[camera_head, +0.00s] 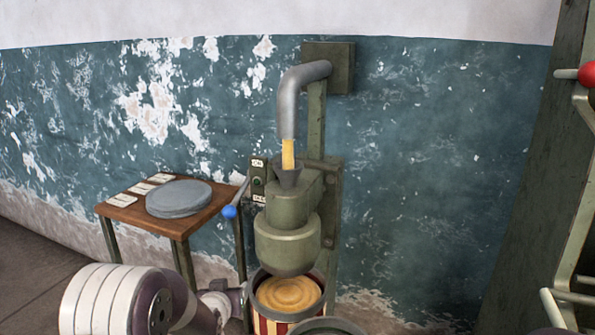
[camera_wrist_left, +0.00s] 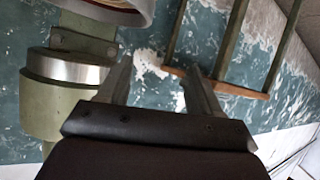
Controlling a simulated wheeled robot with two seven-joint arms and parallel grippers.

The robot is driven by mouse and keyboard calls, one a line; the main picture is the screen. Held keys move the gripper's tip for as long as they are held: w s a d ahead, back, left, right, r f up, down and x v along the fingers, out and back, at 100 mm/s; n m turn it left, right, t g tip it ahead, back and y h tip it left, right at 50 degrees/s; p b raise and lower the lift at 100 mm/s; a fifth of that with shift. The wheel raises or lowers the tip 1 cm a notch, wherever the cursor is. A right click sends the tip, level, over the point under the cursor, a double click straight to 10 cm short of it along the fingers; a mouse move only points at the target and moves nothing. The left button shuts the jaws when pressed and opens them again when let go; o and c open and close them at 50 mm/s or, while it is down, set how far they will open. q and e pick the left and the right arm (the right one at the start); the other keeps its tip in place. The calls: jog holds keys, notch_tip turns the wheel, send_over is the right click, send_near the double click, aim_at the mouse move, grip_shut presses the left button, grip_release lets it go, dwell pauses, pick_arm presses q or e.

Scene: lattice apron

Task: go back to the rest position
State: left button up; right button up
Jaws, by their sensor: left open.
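My left arm comes in at the bottom left of the head view, and its gripper (camera_head: 236,300) is low beside the striped drum (camera_head: 262,325), left of the green filling machine (camera_head: 288,240). Whether it touches the drum cannot be told there. In the left wrist view the two fingers (camera_wrist_left: 157,82) stand apart with nothing between them. That view looks upside down, with the machine (camera_wrist_left: 55,100) on the left and the drum rim (camera_wrist_left: 125,12) at the top. The drum is full of a pale yellow-brown material. My right gripper is not in view.
A wooden table (camera_head: 125,212) with grey round lids (camera_head: 180,198) and white cards stands left of the machine. A blue-knobbed lever (camera_head: 230,211) sticks out towards it. A grey pipe (camera_head: 290,95) hangs above. A green frame with a red knob (camera_head: 588,74) stands at the right.

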pick_arm(q)
jog(key=s+f+m+g, duration=0.15)
jog(key=s+g, duration=0.35)
jog(key=s, duration=1)
jog(key=s+f+g, duration=0.3)
jog(key=s+g, duration=0.3)
jog(key=s, duration=0.9)
notch_tip(320, 180, up, 29)
jog(key=p, duration=2.9)
jog(key=shift+s+d, duration=0.3)
jog(key=shift+d, duration=0.05)
jog(key=shift+s, duration=0.1)
